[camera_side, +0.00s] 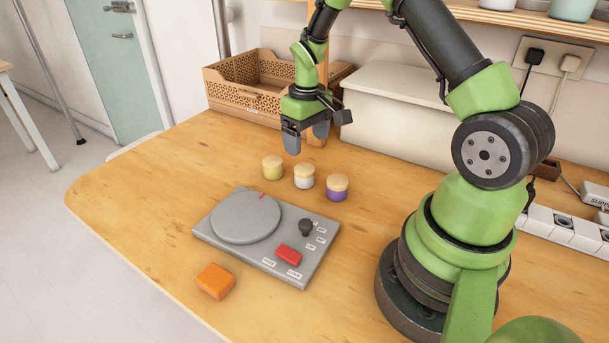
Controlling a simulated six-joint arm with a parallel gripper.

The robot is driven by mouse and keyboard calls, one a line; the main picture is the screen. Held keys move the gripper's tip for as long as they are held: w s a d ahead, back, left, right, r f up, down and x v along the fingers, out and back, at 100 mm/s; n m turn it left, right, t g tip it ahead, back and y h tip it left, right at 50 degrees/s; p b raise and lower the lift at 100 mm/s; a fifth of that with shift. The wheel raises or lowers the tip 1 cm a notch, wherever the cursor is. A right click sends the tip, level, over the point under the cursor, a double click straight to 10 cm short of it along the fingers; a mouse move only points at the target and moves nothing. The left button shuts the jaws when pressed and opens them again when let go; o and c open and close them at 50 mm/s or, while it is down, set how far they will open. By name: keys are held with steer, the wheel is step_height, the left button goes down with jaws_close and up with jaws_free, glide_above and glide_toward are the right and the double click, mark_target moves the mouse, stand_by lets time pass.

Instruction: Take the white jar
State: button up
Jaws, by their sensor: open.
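The white jar (304,177) stands upright on the wooden table with a pale tan lid. It is the middle one of three small jars in a row. A yellow-green jar (272,168) is just left of it and a purple jar (337,188) is just right, both with similar lids. My gripper (307,142) is open and empty, with its fingers pointing down. It appears above the jars in the picture, and its exact distance from them is hard to tell.
A grey panel (318,268) with a round disc, a black knob and a red button lies in front of the jars. An orange block (215,281) lies near the front edge. A cardboard crate (243,98) and a white box (398,118) stand behind. The table's left side is clear.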

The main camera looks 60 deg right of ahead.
mark_target(305, 168)
steer(key=f, duration=0.8)
steer(key=shift+a+f, duration=0.3)
steer(key=shift+f, duration=0.1)
steer(key=c, duration=1)
steer(key=shift+r, duration=0.1)
